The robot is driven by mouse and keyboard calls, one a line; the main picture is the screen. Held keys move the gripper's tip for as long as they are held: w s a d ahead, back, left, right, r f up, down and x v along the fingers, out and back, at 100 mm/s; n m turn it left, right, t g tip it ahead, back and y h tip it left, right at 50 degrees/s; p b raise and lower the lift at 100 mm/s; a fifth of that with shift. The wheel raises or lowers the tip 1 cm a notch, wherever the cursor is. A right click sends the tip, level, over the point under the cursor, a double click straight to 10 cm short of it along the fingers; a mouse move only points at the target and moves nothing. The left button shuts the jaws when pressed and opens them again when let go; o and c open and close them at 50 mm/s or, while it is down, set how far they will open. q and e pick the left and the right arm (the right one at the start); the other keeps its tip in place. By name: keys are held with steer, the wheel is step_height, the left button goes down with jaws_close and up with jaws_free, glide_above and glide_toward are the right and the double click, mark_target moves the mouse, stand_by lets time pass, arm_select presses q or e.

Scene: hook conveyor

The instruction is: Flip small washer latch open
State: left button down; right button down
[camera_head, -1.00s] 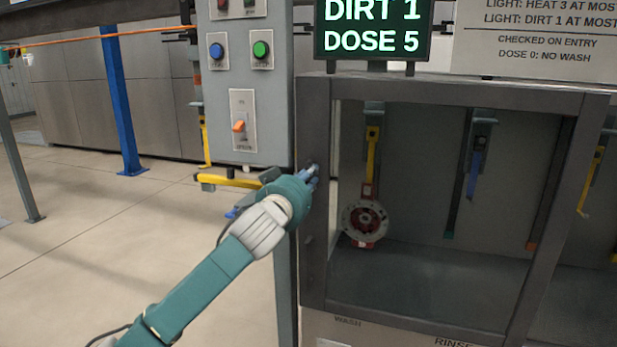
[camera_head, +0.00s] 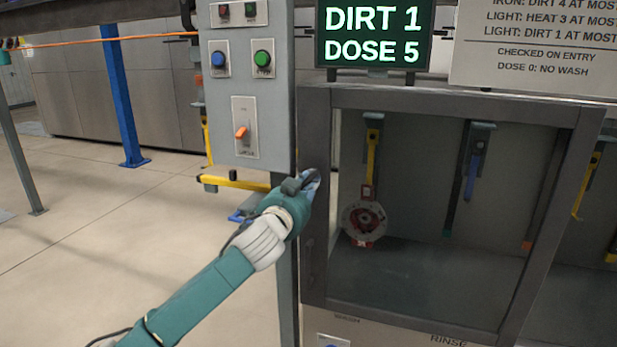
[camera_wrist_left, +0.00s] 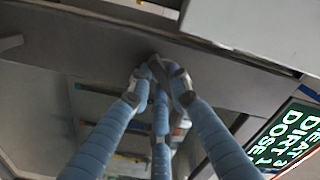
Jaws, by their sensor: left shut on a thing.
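The small washer is a grey framed cabinet (camera_head: 313,125) with an open-looking front window. My left gripper (camera_head: 312,182) is at its left post, with its blue fingers against the post's face. In the left wrist view the fingers (camera_wrist_left: 158,75) come together on a small grey piece, the washer latch (camera_wrist_left: 156,66). The fingers cover most of the latch, so its exact angle cannot be told. My right gripper is not in view.
A grey control panel (camera_head: 275,110) with buttons and an orange switch (camera_head: 241,132) stands just left of the post. A yellow bar (camera_head: 235,183) juts out below it. A red and grey round part (camera_head: 364,218) hangs inside the washer.

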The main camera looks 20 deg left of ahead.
arm_select(q)
steer(key=m+p, duration=0.1)
steer(key=m, duration=0.1)
steer(key=m+p, duration=0.2)
steer(key=m, duration=0.1)
steer(key=shift+a+r+m, duration=0.15)
steer(key=shift+m, duration=0.15)
steer(key=shift+a+m+p, duration=0.1)
steer(key=shift+m+p, duration=1)
steer(key=shift+m, duration=0.6)
steer(key=c, duration=1.6)
jaws_free()
steer(key=s, duration=1.2)
steer(key=shift+a, duration=0.2)
